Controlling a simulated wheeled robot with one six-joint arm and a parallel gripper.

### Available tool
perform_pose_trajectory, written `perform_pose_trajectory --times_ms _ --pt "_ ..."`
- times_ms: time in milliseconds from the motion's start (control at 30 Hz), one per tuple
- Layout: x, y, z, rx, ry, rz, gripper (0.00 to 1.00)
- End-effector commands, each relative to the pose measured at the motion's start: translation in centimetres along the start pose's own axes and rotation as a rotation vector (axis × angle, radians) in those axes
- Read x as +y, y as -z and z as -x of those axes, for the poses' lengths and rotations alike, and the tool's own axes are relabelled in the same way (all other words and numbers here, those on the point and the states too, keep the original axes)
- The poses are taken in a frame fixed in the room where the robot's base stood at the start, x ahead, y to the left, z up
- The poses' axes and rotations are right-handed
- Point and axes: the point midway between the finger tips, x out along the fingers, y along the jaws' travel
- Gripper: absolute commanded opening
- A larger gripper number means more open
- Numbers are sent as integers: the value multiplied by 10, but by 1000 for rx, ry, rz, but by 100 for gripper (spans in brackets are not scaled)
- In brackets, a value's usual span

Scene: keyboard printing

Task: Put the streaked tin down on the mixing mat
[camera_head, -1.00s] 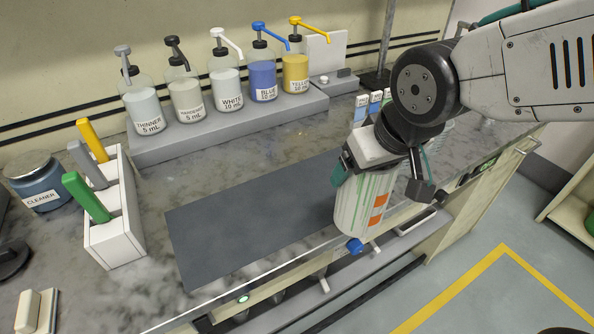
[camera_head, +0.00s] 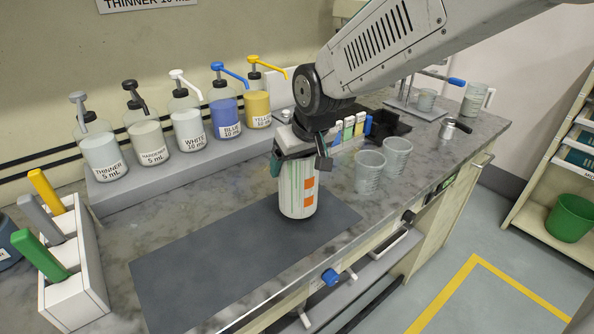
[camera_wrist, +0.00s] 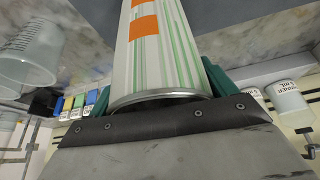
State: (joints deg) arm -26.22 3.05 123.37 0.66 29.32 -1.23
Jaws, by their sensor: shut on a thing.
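The streaked tin (camera_head: 297,197) is white with green streaks and orange patches. It stands upright over the right part of the dark grey mixing mat (camera_head: 215,265) in the head view. Its base looks at or very near the mat; I cannot tell if it touches. My gripper (camera_head: 299,163) is shut on the tin's upper part from above. In the wrist view the tin (camera_wrist: 158,50) fills the middle, between the green-edged fingers.
Pump bottles stand on a grey riser behind the mat, including the blue one (camera_head: 224,113). Clear cups (camera_head: 370,172) stand to the right. A white holder (camera_head: 75,275) with coloured handles is at left. The mat's left and middle are bare.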

Motion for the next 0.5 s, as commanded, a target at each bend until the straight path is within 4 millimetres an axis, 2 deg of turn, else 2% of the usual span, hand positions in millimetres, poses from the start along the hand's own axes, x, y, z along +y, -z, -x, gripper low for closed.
perform_pose_trajectory --times_ms 100,167,500 --pt "0 -9 -18 -4 0 0 21" --pt "0 -12 -23 -3 0 0 21" --pt "0 -13 -25 -1 0 1 21"
